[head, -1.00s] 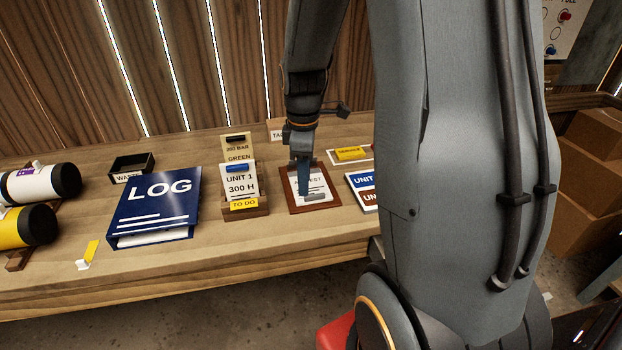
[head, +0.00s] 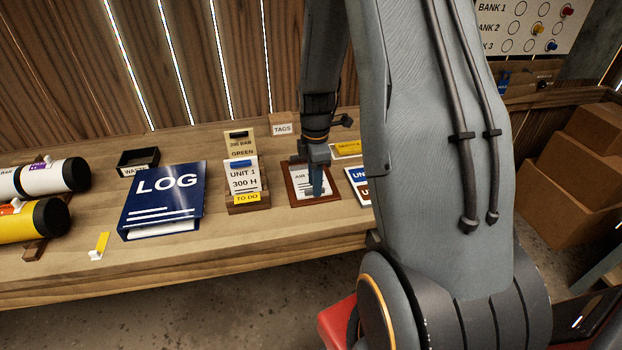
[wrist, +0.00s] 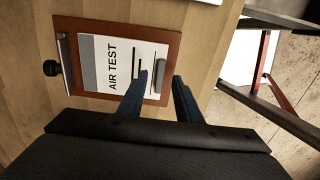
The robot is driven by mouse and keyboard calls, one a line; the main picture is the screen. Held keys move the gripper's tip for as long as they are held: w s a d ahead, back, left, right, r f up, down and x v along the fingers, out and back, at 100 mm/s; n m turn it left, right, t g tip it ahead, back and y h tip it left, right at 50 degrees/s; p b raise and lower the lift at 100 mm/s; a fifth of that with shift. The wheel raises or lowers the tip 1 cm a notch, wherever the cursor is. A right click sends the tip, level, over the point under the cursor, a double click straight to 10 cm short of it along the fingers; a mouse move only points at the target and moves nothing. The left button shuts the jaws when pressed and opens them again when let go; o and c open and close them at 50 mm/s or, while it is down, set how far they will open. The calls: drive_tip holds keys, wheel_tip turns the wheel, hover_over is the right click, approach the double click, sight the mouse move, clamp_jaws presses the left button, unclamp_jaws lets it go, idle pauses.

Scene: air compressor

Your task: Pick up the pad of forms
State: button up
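The pad of forms is a white sheet headed AIR TEST on a brown board (head: 296,199); the pad (head: 299,175) is partly hidden behind my gripper in the head view. In the wrist view the pad (wrist: 118,62) shows a grey strip at its left end and a grey tab (wrist: 155,70) near its right end. My gripper (wrist: 162,85) is open, with two blue fingers pointing down at the board. The left finger overlaps the pad near the tab; the right finger appears just past the board's edge. Whether they touch anything cannot be told.
A blue-and-white UNIT card (head: 359,182) lies close on the right, and a TAGS box (head: 283,124) behind. Bare bench top lies in front.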

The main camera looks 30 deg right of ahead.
drive_tip(key=shift+f, duration=0.65)
clamp_jaws()
